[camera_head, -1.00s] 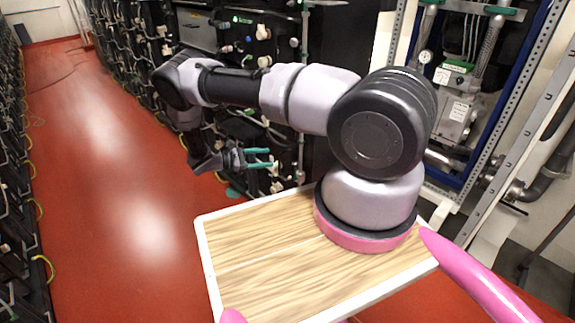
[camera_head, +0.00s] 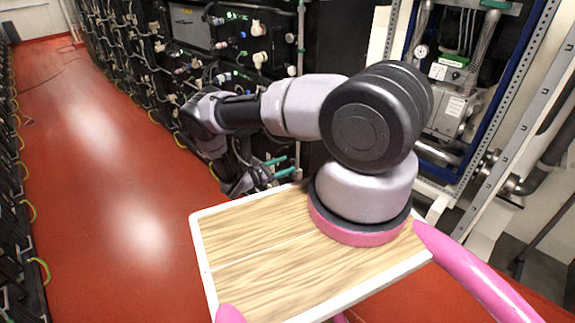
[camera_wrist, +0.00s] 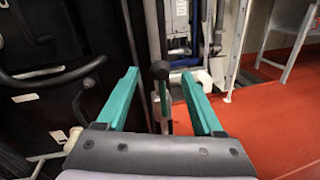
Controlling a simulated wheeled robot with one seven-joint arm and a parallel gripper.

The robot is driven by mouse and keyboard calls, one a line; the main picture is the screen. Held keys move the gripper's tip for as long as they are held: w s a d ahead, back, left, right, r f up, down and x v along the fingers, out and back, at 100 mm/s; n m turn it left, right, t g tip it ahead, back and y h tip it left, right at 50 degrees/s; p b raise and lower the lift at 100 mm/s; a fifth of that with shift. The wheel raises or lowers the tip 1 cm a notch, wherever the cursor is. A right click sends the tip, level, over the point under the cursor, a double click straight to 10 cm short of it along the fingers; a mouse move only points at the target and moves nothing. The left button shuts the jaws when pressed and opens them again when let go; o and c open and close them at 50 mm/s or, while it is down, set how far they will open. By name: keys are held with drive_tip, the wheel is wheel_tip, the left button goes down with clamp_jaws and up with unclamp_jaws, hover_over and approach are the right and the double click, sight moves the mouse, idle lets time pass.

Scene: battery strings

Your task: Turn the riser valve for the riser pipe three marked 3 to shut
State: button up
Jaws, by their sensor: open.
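My gripper (camera_head: 291,164) is open, low beside the dark racks in the head view. In the wrist view its green fingers (camera_wrist: 160,73) stand apart with a gap between them. A thin vertical grey pipe (camera_head: 301,45) runs along the rack edge in the head view. No number 3 is readable in either view, and the lower part of the pipe is hidden behind my arm.
Battery racks (camera_head: 130,45) with cables line the aisle. An open blue-framed cabinet (camera_head: 478,128) with pipes and a gauge stands at the right. Black curved handles or hoses (camera_wrist: 55,78) are close on the left in the wrist view. The red floor (camera_head: 95,150) is clear.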

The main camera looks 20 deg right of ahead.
drive_tip(key=shift+w+d, duration=0.1)
drive_tip(key=shift+d, duration=0.65)
clamp_jaws()
idle(0.9)
